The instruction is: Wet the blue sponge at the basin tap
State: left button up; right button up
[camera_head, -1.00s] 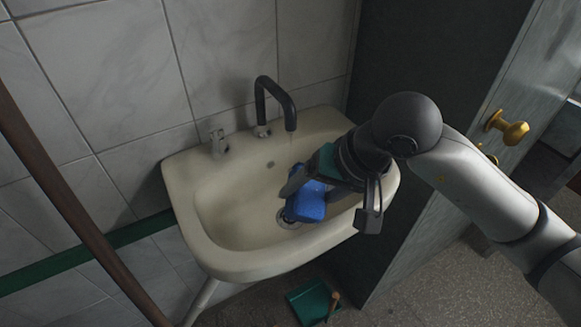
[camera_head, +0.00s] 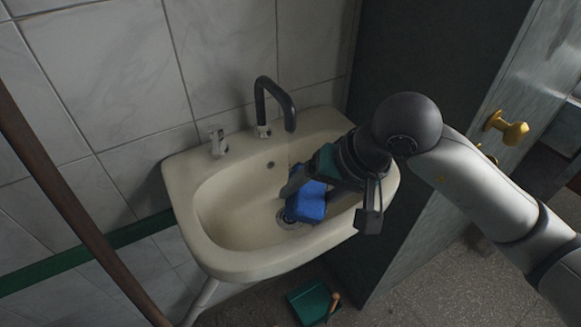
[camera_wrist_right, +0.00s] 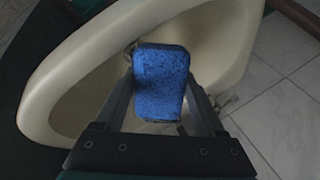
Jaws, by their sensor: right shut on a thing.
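The blue sponge (camera_head: 306,203) is held inside the basin, below and slightly right of the tap spout. My right gripper (camera_head: 300,190) is shut on it; the right wrist view shows the sponge (camera_wrist_right: 160,82) between the two fingers. The cream basin (camera_head: 215,255) is fixed to the tiled wall. Its black tap (camera_head: 275,98) curves over the bowl. No clear stream of water shows below the spout. A small lever fitting (camera_head: 217,141) stands on the rim left of the tap. My left gripper is not in view.
A dark panel (camera_head: 420,60) stands close on the right of the basin, beside a door with a brass knob (camera_head: 508,130). A brown pole (camera_head: 70,205) crosses the left side.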

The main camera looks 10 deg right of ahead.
aim_at(312, 218)
jog(key=shift+s+d+f+g, duration=0.1)
jog(key=shift+s+f+g, duration=0.05)
jog(key=shift+s, duration=0.25)
jog(key=shift+s+d+f+g, duration=0.1)
jog(key=shift+s+g, duration=0.05)
jog(key=shift+s, duration=0.25)
grip_shut()
jog(key=s, duration=0.1)
jog(key=s+r, duration=0.2)
jog(key=shift+s+d+r+p, duration=0.15)
jog(key=shift+d+r+p, duration=0.15)
jog(key=shift+p, duration=0.1)
jog(key=shift+s+r+p, duration=0.2)
jog(key=shift+r+p, duration=0.25)
jog(key=shift+p, duration=0.65)
jog(key=shift+s+r+p, duration=0.2)
jog(key=shift+s+p, duration=0.15)
jog(key=shift+p, duration=0.15)
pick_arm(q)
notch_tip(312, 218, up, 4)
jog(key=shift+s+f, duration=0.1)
pick_arm(e)
jog(key=shift+w, duration=0.1)
